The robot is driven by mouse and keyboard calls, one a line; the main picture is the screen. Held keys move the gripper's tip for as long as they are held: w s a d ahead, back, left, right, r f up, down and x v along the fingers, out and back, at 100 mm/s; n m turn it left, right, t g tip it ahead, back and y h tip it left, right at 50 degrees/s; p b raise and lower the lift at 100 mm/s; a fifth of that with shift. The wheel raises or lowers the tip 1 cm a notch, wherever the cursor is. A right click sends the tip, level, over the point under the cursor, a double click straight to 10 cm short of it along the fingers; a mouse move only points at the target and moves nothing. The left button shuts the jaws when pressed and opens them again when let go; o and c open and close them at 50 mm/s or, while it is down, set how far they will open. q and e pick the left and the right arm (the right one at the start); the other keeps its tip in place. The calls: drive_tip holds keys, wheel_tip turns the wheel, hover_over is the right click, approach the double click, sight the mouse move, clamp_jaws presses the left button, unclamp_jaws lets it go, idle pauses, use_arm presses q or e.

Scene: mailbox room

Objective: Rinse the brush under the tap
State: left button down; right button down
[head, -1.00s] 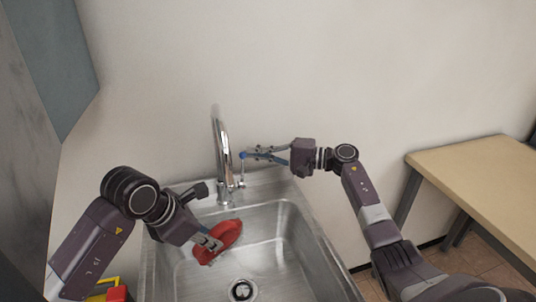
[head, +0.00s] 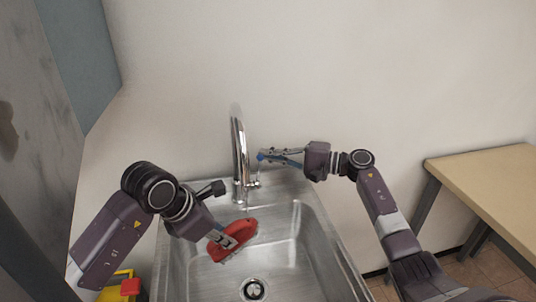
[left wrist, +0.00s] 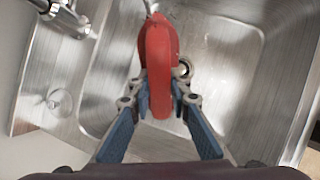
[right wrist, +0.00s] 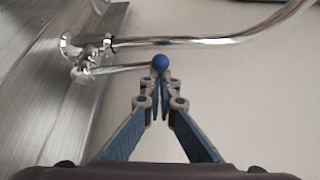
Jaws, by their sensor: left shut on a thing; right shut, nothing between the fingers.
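The red brush (head: 238,241) is in my left gripper (head: 224,238), held over the sink basin, below and near the tap spout. In the left wrist view, the brush (left wrist: 159,68) stands between the shut fingers (left wrist: 158,98). The chrome tap (head: 238,150) rises at the back edge of the sink. Its thin lever ends in a blue knob (right wrist: 160,62). My right gripper (head: 268,157) is shut and empty, with its fingertips (right wrist: 161,80) at the knob. I cannot tell for sure whether water runs from the spout.
The steel sink (head: 318,240) has a round drain (head: 254,289) at the front. A yellow and red object (head: 122,287) stands left of the sink. A wooden table (head: 490,180) is at the right. A wall is close behind the tap.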

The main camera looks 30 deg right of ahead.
drive_tip(key=f+v, duration=0.1)
drive_tip(key=v, duration=0.9)
drive_tip(key=m+t+h, duration=0.1)
drive_tip(key=m+h, duration=0.3)
drive_tip(key=m, duration=0.2)
approach(258, 174)
drive_tip(key=w+d+f, duration=0.2)
drive_tip(key=w+f, duration=0.1)
drive_tip(key=shift+d+f, duration=0.1)
drive_tip(key=shift+f, duration=0.15)
drive_tip(key=s+a+f+m+t+h, duration=0.35)
drive_tip(key=s+a+m+h, duration=0.2)
drive_tip(key=m, duration=0.65)
drive_tip(key=s+a+r+m+t+h, duration=0.35)
drive_tip(key=s+r+m, duration=0.2)
drive_tip(key=m, duration=0.25)
drive_tip(key=d+x, duration=0.1)
drive_tip(key=x, duration=1.2)
drive_tip(key=shift+d, duration=0.2)
